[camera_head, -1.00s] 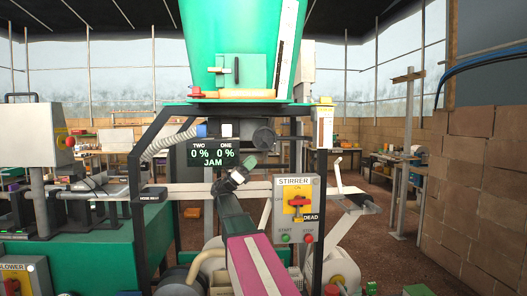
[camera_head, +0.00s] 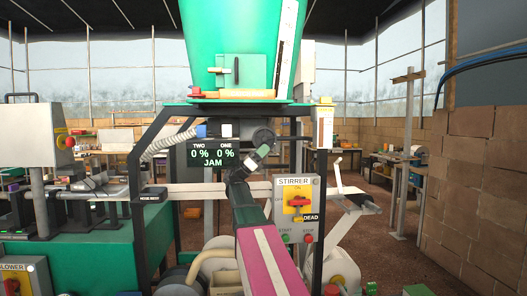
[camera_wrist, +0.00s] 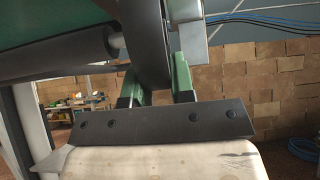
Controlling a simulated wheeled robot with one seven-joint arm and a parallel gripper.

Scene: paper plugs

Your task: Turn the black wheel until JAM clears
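The black wheel (camera_head: 264,136) is mounted under the green hopper, to the right of the display. The display (camera_head: 212,153) reads TWO 0 %, ONE 0 % and JAM. My gripper (camera_head: 259,153) is raised to the lower edge of the wheel. In the wrist view, the black wheel (camera_wrist: 150,42) reaches down between the two green fingers of my gripper (camera_wrist: 156,88). The fingers stand apart on either side of its rim. A gap seems to show beside the rim, and I see no clear grip.
A stirrer box (camera_head: 297,208) with a red switch and a DEAD tag is right of my arm. A grey block (camera_wrist: 194,45) is close to the right finger in the wrist view. The green hopper (camera_head: 238,45) is above. A brick wall (camera_head: 480,190) stands at far right.

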